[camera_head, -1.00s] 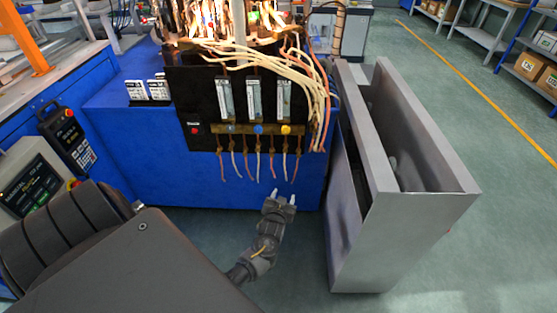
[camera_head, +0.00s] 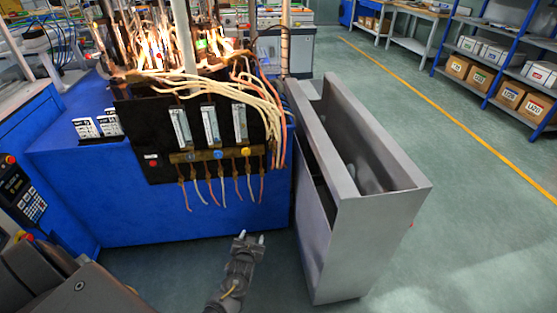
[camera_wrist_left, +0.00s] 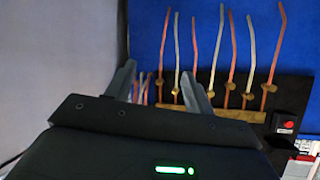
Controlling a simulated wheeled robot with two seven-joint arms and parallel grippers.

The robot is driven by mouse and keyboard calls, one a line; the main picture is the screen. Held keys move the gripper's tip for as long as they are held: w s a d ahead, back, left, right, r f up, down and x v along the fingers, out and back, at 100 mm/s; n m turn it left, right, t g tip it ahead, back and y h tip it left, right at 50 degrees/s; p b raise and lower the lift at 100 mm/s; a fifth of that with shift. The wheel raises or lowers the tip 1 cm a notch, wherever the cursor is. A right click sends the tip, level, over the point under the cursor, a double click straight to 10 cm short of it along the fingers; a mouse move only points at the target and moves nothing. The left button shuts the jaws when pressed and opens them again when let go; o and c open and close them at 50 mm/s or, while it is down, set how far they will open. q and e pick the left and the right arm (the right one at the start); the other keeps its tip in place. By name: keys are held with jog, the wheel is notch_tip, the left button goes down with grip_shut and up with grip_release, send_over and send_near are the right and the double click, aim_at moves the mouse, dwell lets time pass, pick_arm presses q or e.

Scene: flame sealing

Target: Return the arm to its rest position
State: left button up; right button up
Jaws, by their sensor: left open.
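My left gripper (camera_head: 248,238) is in the head view at the bottom centre, in front of the lower edge of the blue machine (camera_head: 130,200). Its two pale fingertips stand apart with nothing between them, pointing towards the machine. The left wrist view shows the two grey fingers (camera_wrist_left: 160,88) spread apart and empty. Behind them is the blue panel with several hanging hose ends (camera_wrist_left: 232,50). The gripper looks apart from the hoses and the machine. The right gripper is not in view.
A tall grey open-topped cabinet (camera_head: 370,230) stands just right of the gripper. Flames (camera_head: 180,45) burn on top of the machine, above the black gauge panel (camera_head: 150,120). A control pendant (camera_head: 22,195) is at the left. Floor is open at the right, before the shelves (camera_head: 500,75).

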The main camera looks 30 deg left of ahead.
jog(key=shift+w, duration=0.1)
pick_arm(q)
jog(key=s+d+f+m+g+h, duration=0.1)
jog(key=s+d+f+g+h, duration=0.15)
jog(key=s+f, duration=0.55)
jog(key=s+d+f+m+g+h, duration=0.15)
jog(key=s+d+f, duration=0.25)
jog(key=s+f, duration=0.4)
jog(key=s+f+m+g+p, duration=0.1)
jog(key=s+f+g, duration=0.2)
jog(key=s, duration=1.1)
jog(key=s+d+f+m+g+p, duration=0.1)
jog(key=s+f+g, duration=0.2)
jog(key=s, duration=1.2)
notch_tip(320, 180, down, 3)
jog(key=shift+d+g+h, duration=0.2)
jog(key=shift+g+h, duration=0.1)
jog(key=shift+h, duration=0.1)
jog(key=shift+s, duration=0.2)
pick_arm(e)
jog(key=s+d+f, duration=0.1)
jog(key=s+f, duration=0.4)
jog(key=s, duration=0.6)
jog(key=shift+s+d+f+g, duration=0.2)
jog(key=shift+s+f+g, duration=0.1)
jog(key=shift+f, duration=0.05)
